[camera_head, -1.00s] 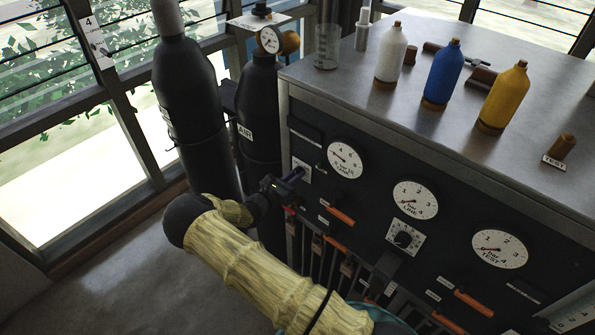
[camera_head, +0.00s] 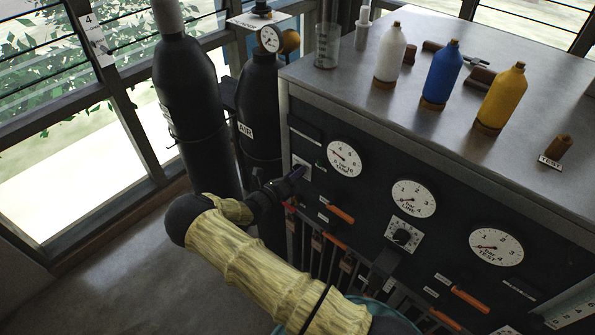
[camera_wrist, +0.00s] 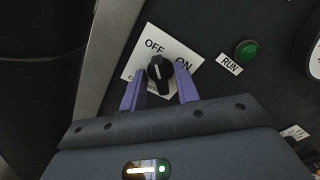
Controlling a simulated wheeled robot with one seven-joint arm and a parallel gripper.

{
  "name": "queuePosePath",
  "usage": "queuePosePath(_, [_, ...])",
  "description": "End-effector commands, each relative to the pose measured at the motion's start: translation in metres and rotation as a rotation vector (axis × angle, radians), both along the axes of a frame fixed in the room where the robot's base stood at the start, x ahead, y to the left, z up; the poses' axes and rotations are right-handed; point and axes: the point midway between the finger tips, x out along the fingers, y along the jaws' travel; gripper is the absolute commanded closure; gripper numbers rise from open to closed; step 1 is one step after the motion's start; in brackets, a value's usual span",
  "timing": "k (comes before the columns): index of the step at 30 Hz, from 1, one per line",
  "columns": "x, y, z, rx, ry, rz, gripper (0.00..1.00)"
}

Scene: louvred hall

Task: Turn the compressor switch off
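The compressor switch (camera_wrist: 160,72) is a black knob with a white mark, on a white plate lettered OFF and ON. In the wrist view the mark points up, roughly toward OFF. My gripper (camera_head: 296,175) is at the left end of the dark panel, mostly covering the switch plate (camera_head: 301,164) in the head view. In the wrist view its purple fingers are open on either side of the knob. I cannot tell whether they touch it.
A green RUN lamp or button (camera_wrist: 246,50) is right of the switch. The panel carries a tank gauge (camera_head: 344,159), a line gauge (camera_head: 413,198) and orange-handled valves (camera_head: 341,214). Dark cylinders (camera_head: 259,125) stand close on the left. Bottles (camera_head: 441,75) stand on the bench top.

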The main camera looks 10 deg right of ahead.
Motion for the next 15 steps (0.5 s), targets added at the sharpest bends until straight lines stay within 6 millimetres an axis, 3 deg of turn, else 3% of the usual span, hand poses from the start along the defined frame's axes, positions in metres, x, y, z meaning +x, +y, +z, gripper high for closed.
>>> queuePosePath(9, [0.0, 0.001, 0.0, 0.001, -0.001, 0.0, 0.63])
queuePosePath(15, [-0.009, 0.013, 0.001, 0.001, -0.001, 0.001, 0.63])
